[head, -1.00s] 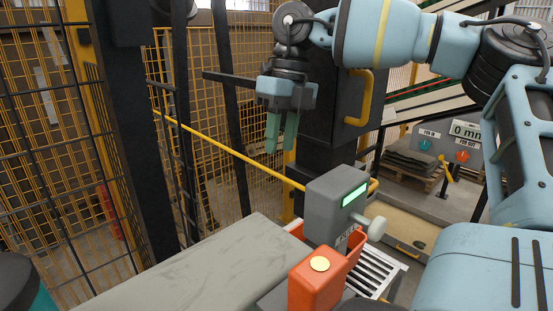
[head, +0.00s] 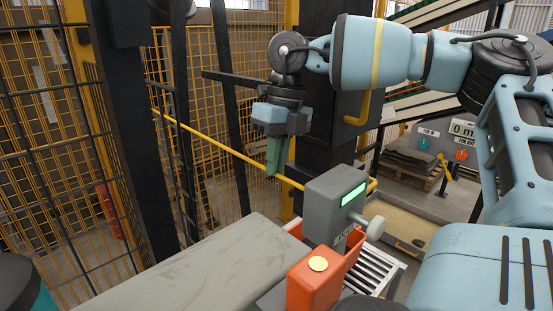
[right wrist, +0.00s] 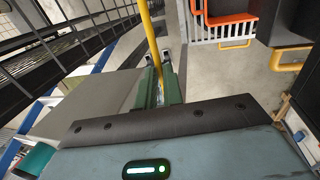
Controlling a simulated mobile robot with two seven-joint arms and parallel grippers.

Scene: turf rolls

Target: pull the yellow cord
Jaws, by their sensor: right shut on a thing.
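The yellow cord (head: 222,147) runs slanting down from the upper left to the right, in front of the mesh fence. My right gripper (head: 276,172) has its green fingers closed around the cord near the grey box. In the right wrist view the yellow cord (right wrist: 150,40) runs down into the gap between the green fingers (right wrist: 158,88), which are shut on it. My left gripper is not in view.
A grey box with a green display (head: 333,205) stands just right of and below the fingers. An orange housing with a yellow button (head: 312,285) is nearer. A pale grey slab surface (head: 190,272) lies at lower left. A black post (head: 335,140) stands behind the gripper.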

